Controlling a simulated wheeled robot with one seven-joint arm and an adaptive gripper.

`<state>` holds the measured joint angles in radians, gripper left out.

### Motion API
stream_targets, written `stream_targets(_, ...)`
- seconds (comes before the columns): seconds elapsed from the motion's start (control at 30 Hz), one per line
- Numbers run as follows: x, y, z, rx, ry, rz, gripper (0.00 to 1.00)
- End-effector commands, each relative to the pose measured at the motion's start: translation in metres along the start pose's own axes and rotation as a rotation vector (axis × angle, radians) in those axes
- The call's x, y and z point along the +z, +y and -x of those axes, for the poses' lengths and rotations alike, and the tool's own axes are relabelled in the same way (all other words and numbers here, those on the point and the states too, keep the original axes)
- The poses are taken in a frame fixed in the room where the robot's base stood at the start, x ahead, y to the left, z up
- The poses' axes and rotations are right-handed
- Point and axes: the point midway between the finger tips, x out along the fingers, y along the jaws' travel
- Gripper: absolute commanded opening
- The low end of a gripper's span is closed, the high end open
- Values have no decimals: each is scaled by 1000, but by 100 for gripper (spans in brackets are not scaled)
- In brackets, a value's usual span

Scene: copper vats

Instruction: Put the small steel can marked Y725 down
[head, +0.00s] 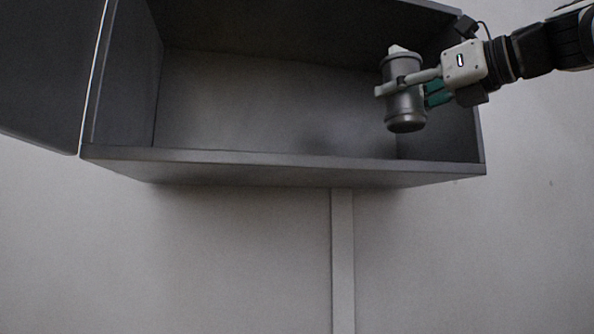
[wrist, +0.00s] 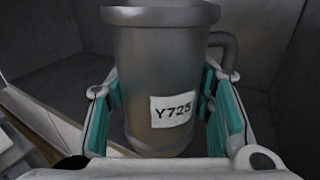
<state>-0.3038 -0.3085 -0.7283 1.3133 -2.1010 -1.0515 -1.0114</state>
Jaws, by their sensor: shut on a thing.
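The small steel can (head: 405,108) is grey and upright, with a pale top in the head view. In the wrist view the can (wrist: 160,60) fills the middle, with a handle at its right and a white label reading Y725. My gripper (head: 402,85) is shut around the can's body from the right. In the wrist view the teal pads of my gripper (wrist: 165,110) lie on both sides of the can. The can is held at the right part of an open grey cabinet (head: 280,160). I cannot tell whether its base touches the cabinet floor.
The cabinet hangs on a pale wall (head: 200,250), its door (head: 40,75) swung open at the left. The cabinet's left and middle look empty. Its right side wall is close to the can. A vertical light strip (head: 342,260) runs below.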

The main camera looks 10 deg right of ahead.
Motion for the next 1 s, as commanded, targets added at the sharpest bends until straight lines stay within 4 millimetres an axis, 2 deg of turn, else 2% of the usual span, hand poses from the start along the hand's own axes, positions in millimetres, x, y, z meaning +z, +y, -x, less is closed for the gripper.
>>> stream_targets(0.6, -12, 34, -129, 4, 0, 0, 0)
stream_targets(0.73, -13, 37, -144, 2, -2, 0, 0)
stream_targets(0.87, -15, 38, -149, 1, -2, -1, 0)
stream_targets(1.0, -32, 38, -149, 4, -3, -4, 0)
